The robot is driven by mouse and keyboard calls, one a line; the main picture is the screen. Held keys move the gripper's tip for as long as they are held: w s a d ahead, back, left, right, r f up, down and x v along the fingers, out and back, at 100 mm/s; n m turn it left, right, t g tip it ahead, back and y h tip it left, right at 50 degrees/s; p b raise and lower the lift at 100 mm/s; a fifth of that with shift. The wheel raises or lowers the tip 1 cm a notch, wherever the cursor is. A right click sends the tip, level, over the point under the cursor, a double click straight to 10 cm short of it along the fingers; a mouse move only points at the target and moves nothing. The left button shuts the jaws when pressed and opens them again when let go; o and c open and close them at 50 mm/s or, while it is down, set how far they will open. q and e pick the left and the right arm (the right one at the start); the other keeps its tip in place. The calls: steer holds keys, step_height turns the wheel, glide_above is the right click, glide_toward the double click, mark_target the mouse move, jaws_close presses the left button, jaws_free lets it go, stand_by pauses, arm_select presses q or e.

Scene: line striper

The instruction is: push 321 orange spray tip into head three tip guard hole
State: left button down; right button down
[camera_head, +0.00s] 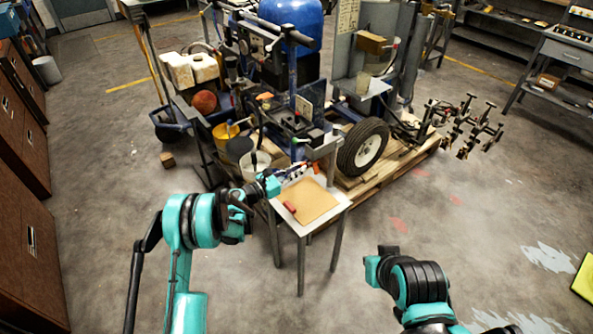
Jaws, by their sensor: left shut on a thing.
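My left gripper (274,184) reaches in from the left, over the left back part of a small table (326,190). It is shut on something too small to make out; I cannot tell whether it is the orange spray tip. A small orange-red piece (316,168) shows just right of the gripper, by pale and dark parts at the table's back edge. I cannot tell whether that is a tip or a guard. Head three and its guard hole cannot be picked out. My right arm (415,283) is at the lower right, away from the table; its fingers are not clear.
A tan mat (312,203) with a red object (290,208) lies on the table. The striper with its black wheel (363,146) stands behind on a wooden pallet (415,161). Several metal fittings (466,127) stick out at right. Brown cabinets (20,150) line the left. Floor is open at right.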

arm_select(q)
steer(key=shift+w+d, duration=0.35)
steer(key=shift+d, duration=0.2)
steer(key=c, duration=1.3)
jaws_free()
steer(key=shift+o, duration=0.2)
steer(key=v, duration=0.7)
